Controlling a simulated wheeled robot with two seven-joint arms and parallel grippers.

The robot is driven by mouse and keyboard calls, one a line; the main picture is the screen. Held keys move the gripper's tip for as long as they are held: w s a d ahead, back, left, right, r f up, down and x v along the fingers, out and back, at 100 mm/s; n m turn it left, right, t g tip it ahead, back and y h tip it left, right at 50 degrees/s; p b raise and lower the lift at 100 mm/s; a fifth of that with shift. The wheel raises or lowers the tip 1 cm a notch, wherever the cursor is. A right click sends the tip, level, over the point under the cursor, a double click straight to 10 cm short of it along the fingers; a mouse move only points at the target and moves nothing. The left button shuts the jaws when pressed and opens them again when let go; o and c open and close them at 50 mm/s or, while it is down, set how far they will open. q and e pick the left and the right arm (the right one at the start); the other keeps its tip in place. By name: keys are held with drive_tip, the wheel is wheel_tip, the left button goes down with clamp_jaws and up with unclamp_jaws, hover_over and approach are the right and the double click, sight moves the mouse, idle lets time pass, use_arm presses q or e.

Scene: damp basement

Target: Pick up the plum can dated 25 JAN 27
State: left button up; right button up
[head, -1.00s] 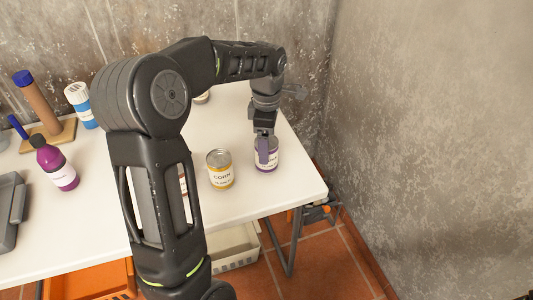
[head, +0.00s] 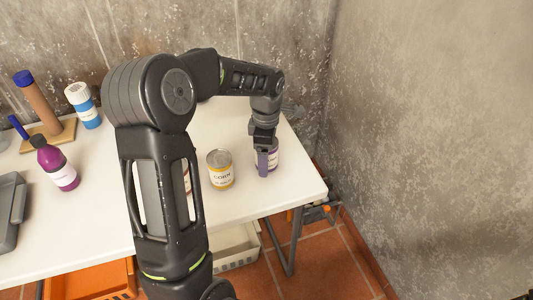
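A can with a purple label (head: 274,157) stands upright near the right end of the white table (head: 262,197). The print on its label is too small and too covered to read a date. My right gripper (head: 264,160) points down at this can. One finger lies in front of the can's left part. The other finger is hidden, so I cannot tell whether they grip it. A yellow-labelled corn can (head: 221,170) stands just left of it. Another can (head: 187,178) shows only a sliver behind my arm. My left gripper is not in view.
A purple bottle (head: 57,164), a blue-and-white bottle (head: 83,105), a wooden board (head: 58,136) with a brown cylinder (head: 36,98) and a grey tray (head: 10,211) are at left. A concrete wall (head: 430,120) rises at right. White (head: 238,248) and orange (head: 95,280) crates are below.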

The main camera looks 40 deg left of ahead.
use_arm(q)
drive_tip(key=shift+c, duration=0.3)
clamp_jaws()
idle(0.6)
